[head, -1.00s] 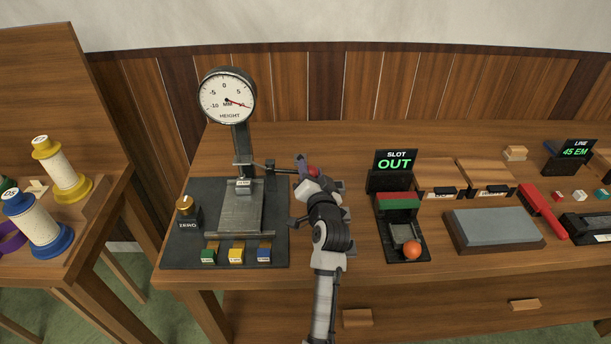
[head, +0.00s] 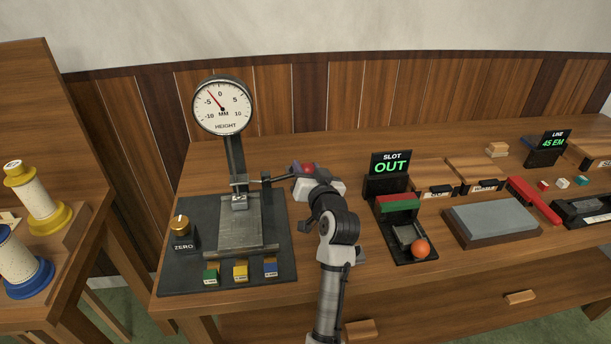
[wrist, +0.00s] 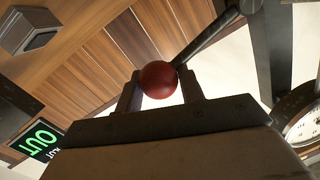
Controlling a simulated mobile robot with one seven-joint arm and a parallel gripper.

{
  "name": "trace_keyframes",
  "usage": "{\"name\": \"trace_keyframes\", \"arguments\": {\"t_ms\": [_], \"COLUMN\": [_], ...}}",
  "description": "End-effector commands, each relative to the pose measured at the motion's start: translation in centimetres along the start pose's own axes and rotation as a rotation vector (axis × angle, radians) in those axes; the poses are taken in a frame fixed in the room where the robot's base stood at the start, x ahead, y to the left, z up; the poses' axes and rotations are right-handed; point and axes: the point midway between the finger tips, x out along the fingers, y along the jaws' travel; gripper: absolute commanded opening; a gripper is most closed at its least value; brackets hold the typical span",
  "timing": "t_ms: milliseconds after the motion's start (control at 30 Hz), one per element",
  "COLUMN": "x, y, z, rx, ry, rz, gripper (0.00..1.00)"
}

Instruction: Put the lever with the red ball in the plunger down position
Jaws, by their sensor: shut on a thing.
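The red ball (wrist: 159,80) on the end of the dark lever (wrist: 208,41) sits between the two fingers of my gripper (wrist: 160,95) in the wrist view. My gripper is shut on it. In the head view the red ball (head: 307,169) shows at the tip of my gripper (head: 308,178). The lever rod (head: 272,179) runs left from it, close to level, to the height gauge's post (head: 236,155). The dial (head: 222,106) has its red needle pointing to the upper left, near -5. The plunger (head: 239,198) is at or near the plate (head: 240,235); any gap is too small to tell.
A ZERO knob (head: 180,224) and green, yellow and blue blocks (head: 240,271) are on the gauge base. To the right stand the SLOT OUT display (head: 391,163), an orange ball (head: 420,249) and a grey stone (head: 492,222). Spools (head: 40,200) stand at the left.

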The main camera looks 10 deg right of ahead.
Motion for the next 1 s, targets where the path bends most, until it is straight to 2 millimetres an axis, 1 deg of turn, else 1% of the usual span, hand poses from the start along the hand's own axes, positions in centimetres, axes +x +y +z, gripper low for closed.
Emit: {"name": "trace_keyframes", "arguments": {"t_ms": [33,333,600,933,967,1000], "x": [0.1,0.1,0.1,0.2,0.2,0.2], "y": [-0.7,-1.5,-1.7,-1.7,-1.7,-1.7], "z": [0.2,-0.8,-0.9,-0.9,-0.9,-0.9], "rx": [-0.034,-0.163,-0.196,-0.196,-0.196,-0.196], "ry": [-0.015,-0.031,-0.037,-0.038,-0.038,-0.037], "rz": [-0.006,0.007,0.009,0.009,0.009,0.009], "gripper": [0.0,0.0,0.0,0.0,0.42,0.47]}}
